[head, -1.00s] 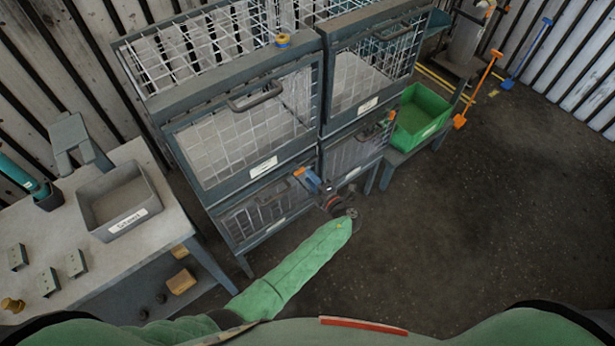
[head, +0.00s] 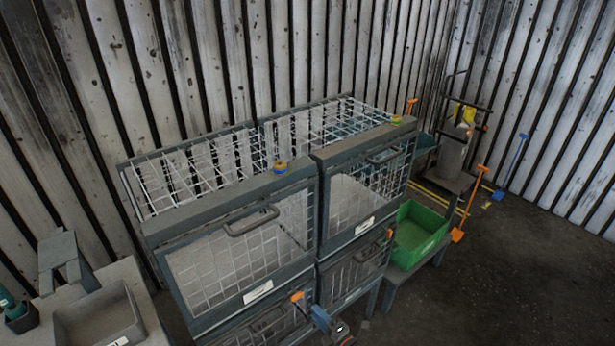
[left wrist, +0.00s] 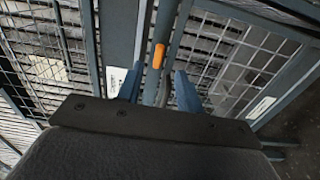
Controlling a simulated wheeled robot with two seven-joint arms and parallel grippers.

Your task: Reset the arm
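My left gripper (head: 315,309) shows at the bottom of the head view, in front of the lower part of the cage unit. In the left wrist view its two blue-grey fingers (left wrist: 158,90) stand apart with a gap between them. An orange-tipped latch handle (left wrist: 158,55) lies between and beyond the fingertips; it also shows in the head view (head: 297,297). I cannot tell whether a finger touches it. My right gripper is not in view.
The cage unit (head: 165,227) has mesh doors and an open mesh top. A green bin (head: 420,235) stands at its right. A grey tray (head: 100,318) sits on a bench at lower left.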

